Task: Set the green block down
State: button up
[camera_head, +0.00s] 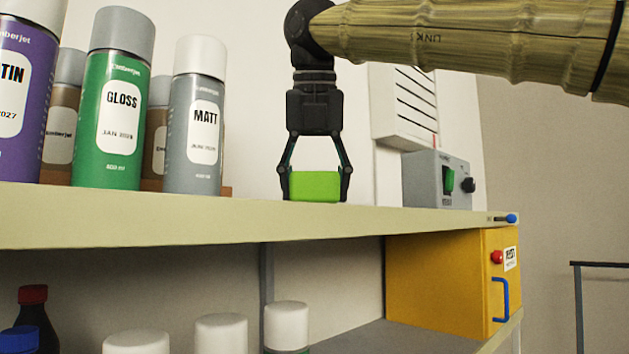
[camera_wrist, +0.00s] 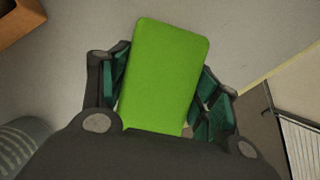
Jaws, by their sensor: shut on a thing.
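The green block (camera_head: 314,186) is between the fingers of my gripper (camera_head: 315,184), low over the upper shelf (camera_head: 420,219). In the head view its lower edge is close to the shelf's front edge line; I cannot tell whether it touches the shelf. The gripper points down and is shut on the block. In the wrist view the block (camera_wrist: 165,75) is large and bright, with a green-padded finger on each side of my gripper (camera_wrist: 165,95). The gripper body hides the block's near end.
Spray cans, such as the green GLOSS can (camera_head: 108,105) and grey MATT can (camera_head: 194,120), stand left of the gripper. A grey switch box (camera_head: 437,180) stands to the right. A yellow cabinet (camera_head: 440,285) sits below. The shelf around the block looks clear.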

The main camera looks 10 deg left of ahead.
jog(key=shift+f, duration=0.15)
jog(key=o, duration=1)
jog(key=shift+w, duration=0.1)
jog(key=b+v, duration=0.2)
jog(key=v, duration=1)
jog(key=shift+b, duration=0.3)
